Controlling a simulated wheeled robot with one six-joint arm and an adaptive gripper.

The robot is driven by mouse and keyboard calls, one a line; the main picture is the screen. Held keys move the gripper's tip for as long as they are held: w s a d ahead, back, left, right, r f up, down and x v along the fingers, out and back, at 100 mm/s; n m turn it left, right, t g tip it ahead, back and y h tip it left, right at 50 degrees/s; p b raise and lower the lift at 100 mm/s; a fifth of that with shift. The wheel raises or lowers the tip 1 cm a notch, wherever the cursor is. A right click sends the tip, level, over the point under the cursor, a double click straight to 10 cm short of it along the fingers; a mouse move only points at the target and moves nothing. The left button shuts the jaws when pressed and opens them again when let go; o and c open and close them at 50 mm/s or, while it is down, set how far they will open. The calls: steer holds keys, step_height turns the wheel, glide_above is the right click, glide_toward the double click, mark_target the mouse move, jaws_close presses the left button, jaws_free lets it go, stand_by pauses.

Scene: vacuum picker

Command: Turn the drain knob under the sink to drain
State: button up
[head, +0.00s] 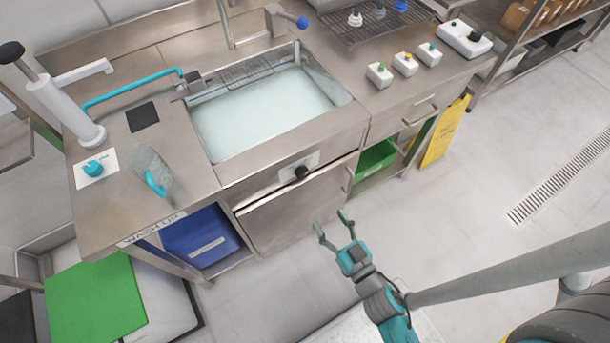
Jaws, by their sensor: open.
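The drain knob (302,172) is a black knob on a pale plate on the sink unit's front, just below the basin rim. The sink (352,100) is a steel basin holding pale, cloudy water. My gripper (331,228) is open and empty. In the picture it shows below and slightly right of the knob, apart from it, over the floor in front of the cabinet door. The knob's pointer and any markings on the plate are too small to read.
A steel cabinet door (290,215) below the knob looks slightly ajar at its top. A blue bin (203,238) and a green bin (374,158) sit under the counter.

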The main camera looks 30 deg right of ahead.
glide_toward(304, 176)
steer(key=w, duration=0.9)
steer(key=shift+w+d+f, duration=0.1)
steer(key=shift+w+d, duration=0.05)
steer(key=shift+w, duration=0.15)
steer(key=c, duration=1.1)
